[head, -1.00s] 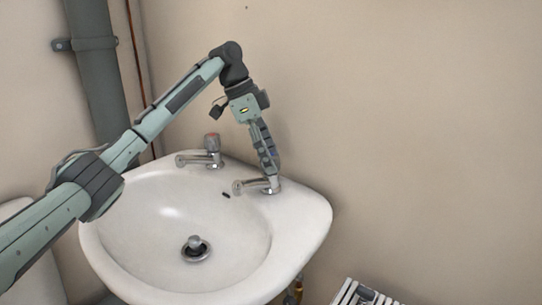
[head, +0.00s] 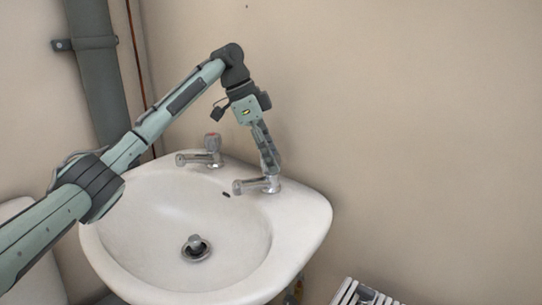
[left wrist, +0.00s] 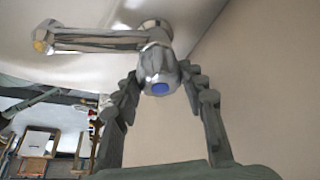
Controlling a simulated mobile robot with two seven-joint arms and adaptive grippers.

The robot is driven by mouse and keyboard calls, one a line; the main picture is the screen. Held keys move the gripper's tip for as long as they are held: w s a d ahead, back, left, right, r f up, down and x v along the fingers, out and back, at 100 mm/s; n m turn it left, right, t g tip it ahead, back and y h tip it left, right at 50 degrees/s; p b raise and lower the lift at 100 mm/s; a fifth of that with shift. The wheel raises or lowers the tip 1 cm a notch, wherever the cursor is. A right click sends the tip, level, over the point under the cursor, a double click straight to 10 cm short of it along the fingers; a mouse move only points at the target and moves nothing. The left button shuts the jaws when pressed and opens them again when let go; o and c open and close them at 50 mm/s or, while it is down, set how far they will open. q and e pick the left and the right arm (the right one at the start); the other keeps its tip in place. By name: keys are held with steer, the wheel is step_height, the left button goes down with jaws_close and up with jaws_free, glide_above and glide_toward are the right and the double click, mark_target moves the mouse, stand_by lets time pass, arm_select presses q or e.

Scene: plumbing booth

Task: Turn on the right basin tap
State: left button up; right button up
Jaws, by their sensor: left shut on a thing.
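The right basin tap (head: 256,185) is chrome and stands at the back right of the white basin (head: 312,219), its spout pointing left over the bowl. In the left wrist view the tap's blue-marked handle (left wrist: 160,83) sits between my two fingers. My left gripper (head: 270,168) comes down from above and is shut on this handle; in the head view it hides the handle. The left basin tap (head: 203,158) has a red-marked top and stands apart from the gripper. No water shows at either spout. My right gripper is not in view.
A plug (head: 195,243) stands in the drain of the bowl. A grey pipe (head: 97,75) runs down the wall at the left. A white slatted object (head: 362,293) is low at the right. The wall rises close behind the taps.

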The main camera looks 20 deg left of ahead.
arm_select(q)
steer(key=n+t, duration=0.1)
steer(key=n, duration=0.2)
steer(key=n+t+y, duration=0.1)
steer(key=n, duration=0.1)
steer(key=shift+n, duration=0.4)
steer(key=n+y, duration=0.1)
steer(key=n, duration=0.1)
steer(key=n+t+y, duration=0.1)
steer(key=n, duration=0.2)
steer(key=n+y, duration=0.1)
steer(key=n, duration=0.2)
steer(key=n+y, duration=0.1)
steer(key=n, duration=0.2)
steer(key=shift+r+n, duration=0.1)
steer(key=shift+n, duration=0.3)
steer(key=n+y, duration=0.1)
steer(key=n, duration=0.1)
steer(key=n+y, duration=0.1)
steer(key=n, duration=0.2)
steer(key=shift+a+g, duration=0.15)
steer(key=shift+g, duration=0.15)
steer(key=shift+n, duration=0.3)
steer(key=o, duration=1.2)
steer(key=shift+c, duration=0.2)
steer(key=v, duration=1.1)
steer(key=shift+d+r, duration=0.3)
steer(key=shift+r, duration=0.05)
